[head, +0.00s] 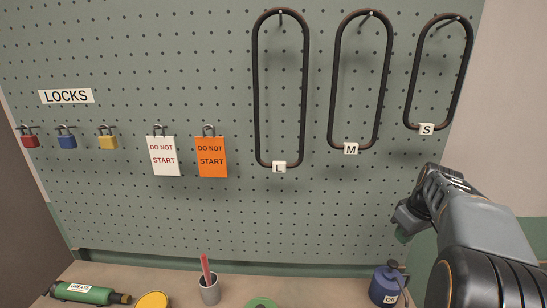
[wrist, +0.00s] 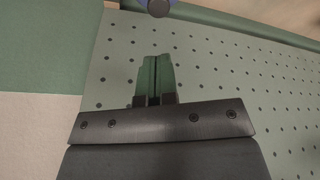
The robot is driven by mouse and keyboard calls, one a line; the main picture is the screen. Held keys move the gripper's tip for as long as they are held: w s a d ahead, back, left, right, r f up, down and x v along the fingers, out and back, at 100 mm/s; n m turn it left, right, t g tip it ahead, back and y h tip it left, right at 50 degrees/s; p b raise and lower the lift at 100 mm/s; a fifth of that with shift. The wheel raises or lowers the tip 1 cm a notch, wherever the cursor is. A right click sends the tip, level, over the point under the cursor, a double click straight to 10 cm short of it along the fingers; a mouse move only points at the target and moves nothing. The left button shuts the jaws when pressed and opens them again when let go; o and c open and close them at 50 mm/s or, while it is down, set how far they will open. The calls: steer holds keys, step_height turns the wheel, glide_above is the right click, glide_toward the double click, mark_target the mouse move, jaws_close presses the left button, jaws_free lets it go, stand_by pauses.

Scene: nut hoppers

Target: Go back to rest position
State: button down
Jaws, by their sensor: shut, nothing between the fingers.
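My gripper (head: 402,236) is at the right of the head view, in front of the lower right part of the green pegboard (head: 130,205). In the wrist view the two green fingers of my gripper (wrist: 155,62) are together, with only a thin line between them and nothing held. My arm comes in from the lower right corner of the head view and hides part of the board's right edge.
A blue oil can (head: 385,287) stands on the bench (head: 330,289) below my gripper. A grey cup (head: 209,290), a green grease tube (head: 85,292) and a yellow lid (head: 152,300) are further left. Black loops (head: 255,90), padlocks (head: 67,141) and tags (head: 211,157) hang above.

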steer(key=s+a+f+m+t, duration=0.1)
steer(key=s+a+f, duration=0.1)
steer(key=s+a, duration=0.4)
steer(key=s+a+f+m+t, duration=0.1)
steer(key=s+a, duration=0.5)
steer(key=a, duration=0.9)
steer(key=shift+s+f+m+h, duration=0.2)
steer(key=shift+f+m+h, duration=0.25)
steer(key=shift+m, duration=0.15)
steer(key=shift+d, duration=0.1)
